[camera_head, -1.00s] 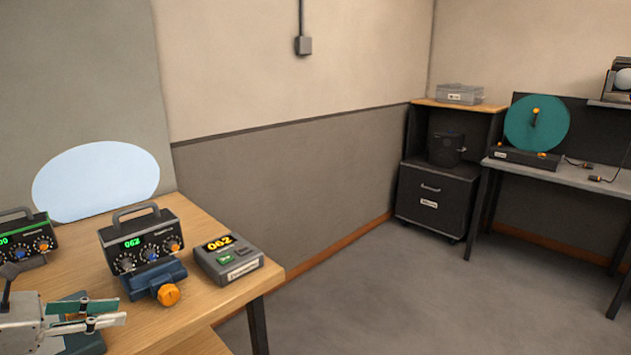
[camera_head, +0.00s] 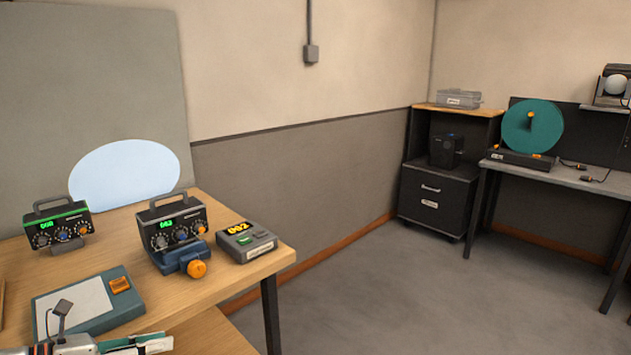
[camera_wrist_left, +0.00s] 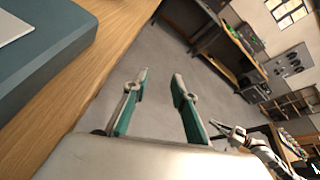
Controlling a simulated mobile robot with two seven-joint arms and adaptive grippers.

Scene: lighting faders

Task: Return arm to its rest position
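My left gripper (camera_head: 160,345) is at the bottom left of the head view, low by the front of the wooden table (camera_head: 215,284). In the left wrist view its two teal-and-grey fingers (camera_wrist_left: 160,76) are spread apart with nothing between them. Grey floor shows beyond the gap. What looks like my right gripper (camera_wrist_left: 226,131) shows small at the right of the left wrist view; its finger opening is not clear. The head view does not show it.
On the table are a blue-grey pad (camera_head: 110,318), two dial boxes, one green-topped (camera_head: 58,231) and one dark (camera_head: 172,230), and a grey display box (camera_head: 246,243). A cabinet (camera_head: 436,208) and desk (camera_head: 560,174) stand far right. Open floor lies between.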

